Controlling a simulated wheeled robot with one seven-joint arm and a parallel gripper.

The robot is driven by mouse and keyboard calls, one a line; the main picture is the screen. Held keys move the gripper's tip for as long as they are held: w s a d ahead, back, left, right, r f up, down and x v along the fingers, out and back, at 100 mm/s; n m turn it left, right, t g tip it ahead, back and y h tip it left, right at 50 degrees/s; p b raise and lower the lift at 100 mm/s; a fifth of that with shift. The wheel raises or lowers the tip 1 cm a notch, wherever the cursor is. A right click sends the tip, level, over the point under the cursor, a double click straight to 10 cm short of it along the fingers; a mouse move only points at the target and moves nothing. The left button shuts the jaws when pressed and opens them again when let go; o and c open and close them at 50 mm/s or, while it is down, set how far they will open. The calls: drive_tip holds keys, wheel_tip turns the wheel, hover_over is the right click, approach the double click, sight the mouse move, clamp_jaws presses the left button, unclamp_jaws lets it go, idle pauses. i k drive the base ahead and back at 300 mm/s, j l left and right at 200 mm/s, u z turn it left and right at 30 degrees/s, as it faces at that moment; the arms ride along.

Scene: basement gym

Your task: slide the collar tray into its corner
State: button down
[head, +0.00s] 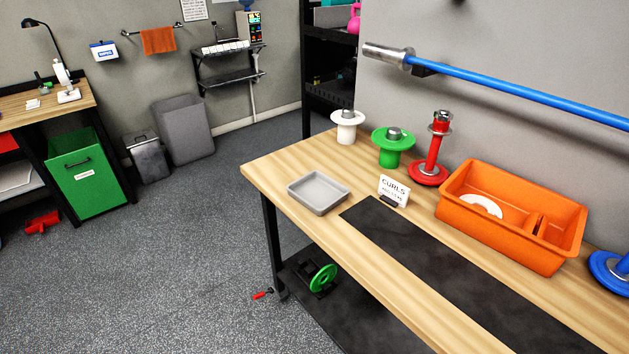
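A shallow grey tray (319,193), which looks like the collar tray, lies on the wooden bench (290,165) near its left end. It sits close to the front edge and looks empty. It is apart from the black mat (420,262) to its right. My gripper is not in view.
Behind the tray stand a white stand (347,127), a green stand (393,150) and a red post (433,155). A small CURLS sign (394,190) stands right of the tray. An orange bin (510,218) sits farther right. Wood left of the tray is clear.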

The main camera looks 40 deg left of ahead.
sight(316, 191)
drive_tip(key=k+j+u, duration=0.1)
drive_tip(key=j+u, duration=0.15)
drive_tip(key=u, duration=0.15)
drive_tip(key=k+j+u, duration=0.1)
drive_tip(key=j+u, duration=0.15)
drive_tip(key=u, duration=0.2)
drive_tip(key=j+u, duration=0.4)
drive_tip(key=k+l, duration=0.05)
drive_tip(key=l, duration=0.05)
